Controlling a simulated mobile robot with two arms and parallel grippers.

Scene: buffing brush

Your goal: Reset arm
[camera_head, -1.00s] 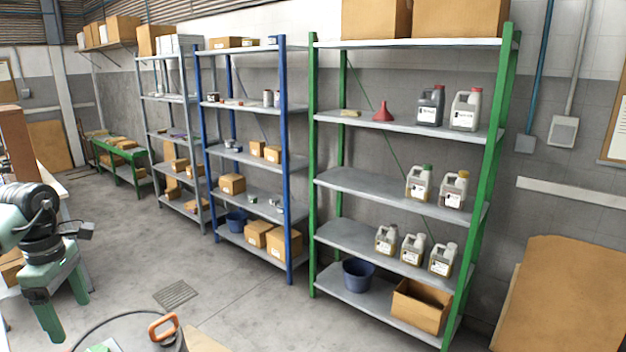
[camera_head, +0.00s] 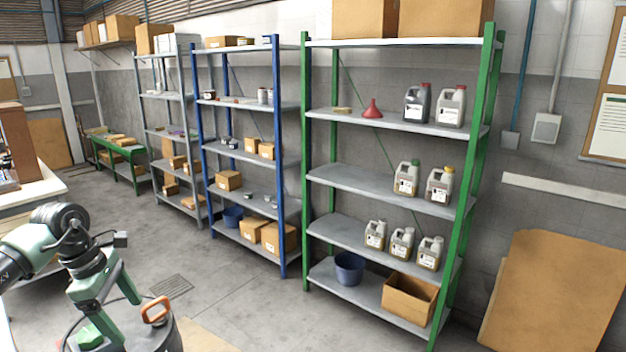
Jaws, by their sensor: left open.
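My left arm comes in from the lower left of the head view. Its green and black gripper (camera_head: 108,312) points down, with its two green fingers spread apart and nothing visible between them. It is in front of a grey round-topped body with an orange handle (camera_head: 155,310); I cannot tell whether that body is part of me. I cannot tell whether the fingers touch it. My right gripper is not in view.
A green-posted shelf (camera_head: 330,181) holds jugs, a red funnel (camera_head: 373,109), a blue bucket (camera_head: 349,268) and an open box (camera_head: 409,299). A blue-posted shelf (camera_head: 283,160) stands beside it. A brown board (camera_head: 553,295) leans at right. The middle floor is clear.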

